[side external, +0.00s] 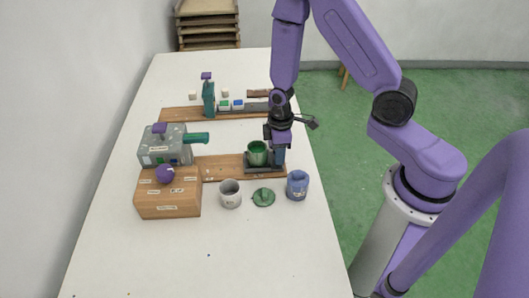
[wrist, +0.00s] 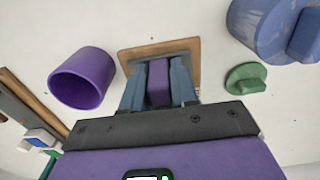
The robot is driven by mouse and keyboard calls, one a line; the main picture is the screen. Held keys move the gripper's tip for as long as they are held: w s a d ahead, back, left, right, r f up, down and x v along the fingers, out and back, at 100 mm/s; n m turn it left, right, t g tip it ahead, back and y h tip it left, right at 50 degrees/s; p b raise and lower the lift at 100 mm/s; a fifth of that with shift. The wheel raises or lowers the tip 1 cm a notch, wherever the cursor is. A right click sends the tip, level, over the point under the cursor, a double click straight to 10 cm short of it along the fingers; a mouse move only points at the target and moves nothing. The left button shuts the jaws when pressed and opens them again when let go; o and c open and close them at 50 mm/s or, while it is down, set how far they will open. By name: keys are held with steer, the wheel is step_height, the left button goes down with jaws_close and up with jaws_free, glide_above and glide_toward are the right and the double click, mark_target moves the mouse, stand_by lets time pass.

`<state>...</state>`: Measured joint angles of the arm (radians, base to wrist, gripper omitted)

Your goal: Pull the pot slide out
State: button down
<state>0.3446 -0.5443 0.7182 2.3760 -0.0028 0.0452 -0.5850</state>
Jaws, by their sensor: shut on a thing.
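The pot slide (side external: 264,170) is a dark tray at the right end of a wooden board in the side view. A green pot (side external: 257,154) stands on it. My gripper (side external: 279,158) points down at the slide's right end, beside the pot. In the wrist view its blue-grey fingers (wrist: 159,88) are shut on a purple upright piece (wrist: 159,80), which looks like a handle. A brown-edged board (wrist: 188,46) shows beyond them. The side view does not show clearly where the fingers touch, and the joint between purple piece and slide is hidden.
A grey machine (side external: 166,146) and wooden box (side external: 168,194) stand left. Another board (side external: 180,114) lies behind. The table front is mostly clear.

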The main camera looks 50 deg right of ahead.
steer(key=shift+s+d, duration=0.3)
steer(key=c, duration=1)
jaws_free()
steer(key=shift+o, duration=0.2)
steer(key=shift+w+a, duration=0.1)
steer(key=shift+w+r, duration=0.1)
steer(key=shift+r, duration=0.5)
step_height(320, 180, up, 16)
steer(key=shift+r, duration=0.1)
steer(key=s+a+r+n, duration=0.1)
steer(key=s+a+r, duration=0.1)
steer(key=s, duration=0.8)
steer(key=s+a+r+n, duration=0.2)
steer(key=s+a, duration=0.1)
steer(key=s, duration=0.7)
steer(key=shift+s+n, duration=0.3)
steer(key=shift+s, duration=0.1)
